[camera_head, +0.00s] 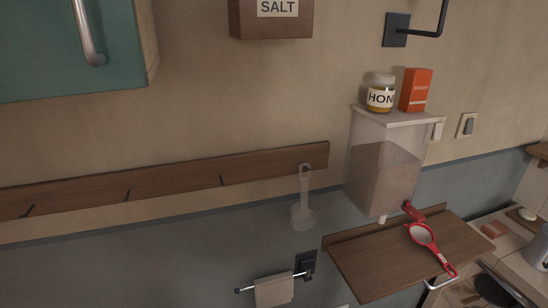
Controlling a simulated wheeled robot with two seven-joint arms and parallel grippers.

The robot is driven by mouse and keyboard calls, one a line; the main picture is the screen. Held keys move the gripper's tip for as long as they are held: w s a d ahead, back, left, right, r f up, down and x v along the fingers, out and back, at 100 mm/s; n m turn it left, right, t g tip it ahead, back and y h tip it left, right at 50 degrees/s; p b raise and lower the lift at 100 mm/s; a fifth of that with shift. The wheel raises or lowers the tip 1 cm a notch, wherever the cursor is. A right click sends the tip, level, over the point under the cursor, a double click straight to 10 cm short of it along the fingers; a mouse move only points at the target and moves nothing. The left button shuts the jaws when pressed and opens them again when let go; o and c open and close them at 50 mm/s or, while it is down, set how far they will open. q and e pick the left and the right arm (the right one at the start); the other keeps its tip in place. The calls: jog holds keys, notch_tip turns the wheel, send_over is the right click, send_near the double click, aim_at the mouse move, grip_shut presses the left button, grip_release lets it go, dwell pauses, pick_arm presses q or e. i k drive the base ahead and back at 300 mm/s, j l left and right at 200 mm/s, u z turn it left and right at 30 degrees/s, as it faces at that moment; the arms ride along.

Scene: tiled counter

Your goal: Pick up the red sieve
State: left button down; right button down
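The red sieve (422,235) lies on a small brown wooden shelf (375,268) at the lower right of the head view. Its round mesh head points up and to the left, and its red handle runs down and to the right to the shelf's front edge. A red piece (413,211) shows just behind the sieve, below the clear container; I cannot tell what it is. Neither of my grippers is in view.
A clear wall container (384,165) hangs above the shelf, with a honey jar (380,97) and an orange box (415,90) on top. A white ladle (303,212) hangs from a wooden rail (170,183). A towel (273,290) hangs on a bar left of the shelf.

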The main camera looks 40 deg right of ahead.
aim_at(420, 234)
jog(key=z, duration=2.3)
